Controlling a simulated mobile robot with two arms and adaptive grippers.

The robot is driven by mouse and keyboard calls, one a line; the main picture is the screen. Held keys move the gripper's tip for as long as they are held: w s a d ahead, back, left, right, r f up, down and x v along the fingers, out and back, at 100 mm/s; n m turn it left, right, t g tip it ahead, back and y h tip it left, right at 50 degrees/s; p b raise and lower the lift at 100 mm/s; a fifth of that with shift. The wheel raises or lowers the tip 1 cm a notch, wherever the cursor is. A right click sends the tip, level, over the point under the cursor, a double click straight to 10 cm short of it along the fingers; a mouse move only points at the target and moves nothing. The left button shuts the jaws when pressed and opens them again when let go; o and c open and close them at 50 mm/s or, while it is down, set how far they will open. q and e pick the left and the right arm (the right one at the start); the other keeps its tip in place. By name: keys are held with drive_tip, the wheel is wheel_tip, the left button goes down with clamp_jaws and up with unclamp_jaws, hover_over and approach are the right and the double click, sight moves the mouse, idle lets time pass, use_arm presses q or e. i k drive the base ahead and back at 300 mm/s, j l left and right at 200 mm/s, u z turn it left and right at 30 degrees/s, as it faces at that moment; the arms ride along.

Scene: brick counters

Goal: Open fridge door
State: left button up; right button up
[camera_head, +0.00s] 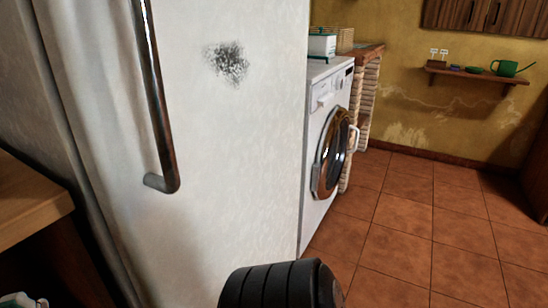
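The fridge door (235,150) is a large white, worn panel that fills the left and middle of the head view. It has a dark patch of scuffed paint near the top. A long vertical metal handle (157,100), dark and rusty brown, runs down the door's left part and ends in a bracket. The top of the handle is out of frame. I see no gap at the door, and it looks shut. Neither of my grippers is in view, and nothing touches the handle. A black ribbed part at the bottom middle appears to be my own arm.
A wooden counter (30,200) stands at the left edge. A white washing machine (318,190) with a round brown-rimmed door stands right of the fridge. A wall shelf (470,77) holds a green watering can (510,68). The tiled floor (410,230) on the right is clear.

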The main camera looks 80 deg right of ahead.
sight(186, 118)
drive_tip(key=z, duration=0.45)
drive_tip(key=k+z, duration=0.1)
drive_tip(key=z, duration=0.35)
drive_tip(key=l+z, duration=0.1)
drive_tip(key=z, duration=0.3)
drive_tip(key=k+l+z, duration=0.1)
drive_tip(key=z, duration=0.35)
drive_tip(key=l+z, duration=0.1)
drive_tip(key=z, duration=0.35)
